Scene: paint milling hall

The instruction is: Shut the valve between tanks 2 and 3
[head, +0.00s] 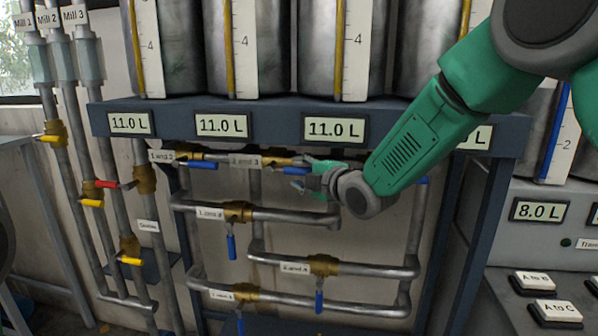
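The "2 and 3" label (246,160) is on the top pipe under the tank shelf. To its right is the brass valve body (284,160). Its blue handle (296,171) lies roughly level along the pipe, partly hidden by my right gripper (303,173). My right arm reaches in from the upper right, and its gripper is at the handle's right end. The fingers look spread, one above and one below the handle; contact cannot be made out. My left gripper is not in view.
The "1 and 2" valve's blue handle (203,165) lies along the same pipe. Lower valves have hanging blue handles (231,246). Tank displays (222,125) line the shelf edge above. Mill pipes (75,150) stand left; a button panel (555,312) is at right.

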